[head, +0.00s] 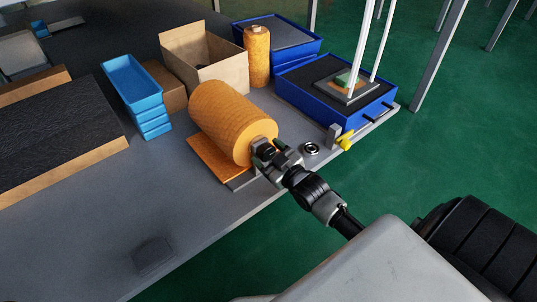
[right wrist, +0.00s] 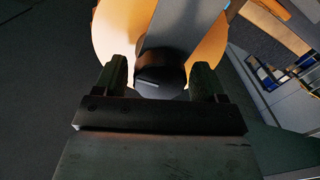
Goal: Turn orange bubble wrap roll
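The orange bubble wrap roll (head: 222,115) lies on its side on an orange base plate (head: 209,158) near the bench's front edge. Its round end faces my right arm. My right gripper (head: 264,152) is at this end. In the right wrist view a black knob (right wrist: 161,76) sits in front of the roll's pale orange end (right wrist: 117,28), below a grey upright bracket (right wrist: 178,28). My right gripper's fingers (right wrist: 160,80) stand on both sides of the knob, with narrow gaps visible, so it looks open around it. My left gripper is not in view.
Behind the roll are an open cardboard box (head: 205,75), an upright orange roll (head: 257,58) and a blue-framed press (head: 310,96). Stacked blue trays (head: 134,84) stand to the left. A small round metal part (head: 310,149) and a yellow part (head: 346,139) are right of the gripper.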

